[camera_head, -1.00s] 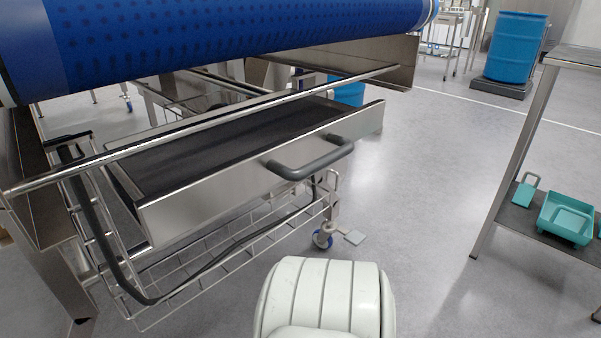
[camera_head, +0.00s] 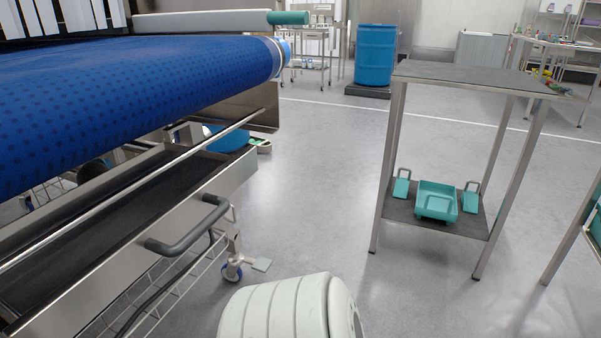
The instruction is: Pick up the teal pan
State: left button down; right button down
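A teal pan (camera_head: 436,201), a shallow open box with raised walls, sits on the dark lower shelf of a metal table to the right of the picture's middle. A smaller teal piece with a grey loop handle stands on each side of it, one at the left (camera_head: 401,188) and one at the right (camera_head: 470,200). I cannot tell from here whether one of these is also a pan. Neither of my grippers shows in the head view.
The metal table (camera_head: 470,76) has a bare dark top and legs around the shelf. A blue belt conveyor (camera_head: 130,95) and a steel trolley with a grey handle (camera_head: 190,230) fill the left. Open floor (camera_head: 310,200) lies between. A blue drum (camera_head: 376,54) stands behind.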

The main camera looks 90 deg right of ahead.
aim_at(434, 200)
jog(key=z, duration=3.75)
